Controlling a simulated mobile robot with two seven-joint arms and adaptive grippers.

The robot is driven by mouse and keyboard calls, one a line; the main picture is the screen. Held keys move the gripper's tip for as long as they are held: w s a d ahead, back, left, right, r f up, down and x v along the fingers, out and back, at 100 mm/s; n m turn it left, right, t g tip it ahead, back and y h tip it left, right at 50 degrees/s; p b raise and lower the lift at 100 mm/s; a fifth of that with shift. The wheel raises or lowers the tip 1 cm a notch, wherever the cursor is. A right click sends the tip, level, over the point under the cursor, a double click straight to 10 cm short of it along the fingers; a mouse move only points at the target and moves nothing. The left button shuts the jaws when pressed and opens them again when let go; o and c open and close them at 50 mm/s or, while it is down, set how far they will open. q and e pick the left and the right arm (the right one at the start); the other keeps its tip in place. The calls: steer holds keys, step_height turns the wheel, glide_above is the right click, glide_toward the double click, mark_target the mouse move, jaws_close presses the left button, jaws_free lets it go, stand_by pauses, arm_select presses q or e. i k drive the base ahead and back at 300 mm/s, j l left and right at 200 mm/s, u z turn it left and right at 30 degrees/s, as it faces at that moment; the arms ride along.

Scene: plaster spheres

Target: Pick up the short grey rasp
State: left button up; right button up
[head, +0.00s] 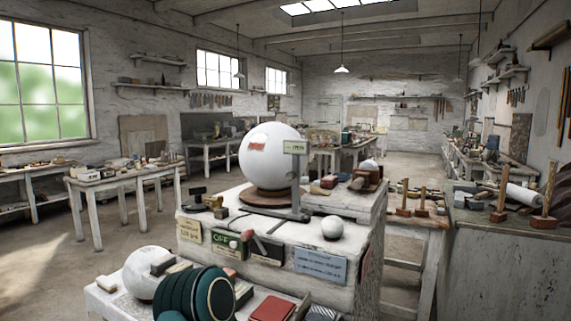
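I cannot single out the short grey rasp with certainty. A thin dark grey bar (259,244) leans at the front edge of the white plinth (345,248), beside a small reddish ball-shaped piece (247,235); it is too small to tell what it is. Several other small tools lie on the plinth and on the low table in front, and their shapes are hard to read.
A large white sphere (270,152) sits on a round brown base on the plinth. A small white ball (332,228) lies at its front. Another white sphere (146,268) and a red block (272,307) are on the low front table. A cluttered bench (500,245) stands right. Floor is clear at left.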

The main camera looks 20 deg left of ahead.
mark_target(158, 266)
steer(key=u, duration=1.55)
steer(key=i+j, duration=0.55)
